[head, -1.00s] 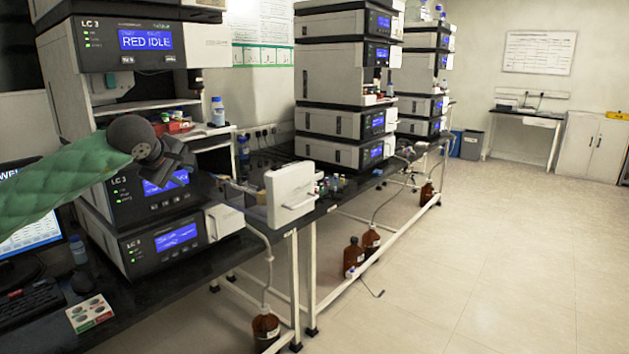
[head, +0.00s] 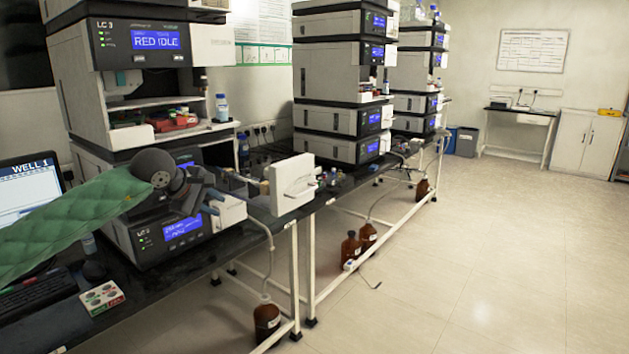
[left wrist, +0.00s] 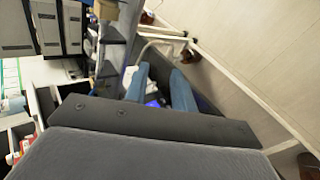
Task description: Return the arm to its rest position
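My left arm in its green quilted sleeve (head: 85,215) reaches in from the left of the head view. My left gripper (head: 210,198) is in front of the lower modules of the nearest LC stack (head: 160,215). In the left wrist view its two blue-grey fingers (left wrist: 161,72) stand apart with nothing held between them; a white part and a lit blue display show behind the gap. My right arm and gripper are in neither view.
The nearest stack's upper module (head: 155,42) reads RED IDLE. An open white door panel (head: 292,184) stands beside it. Brown bottles (head: 267,321) stand under the bench. The floor right is clear.

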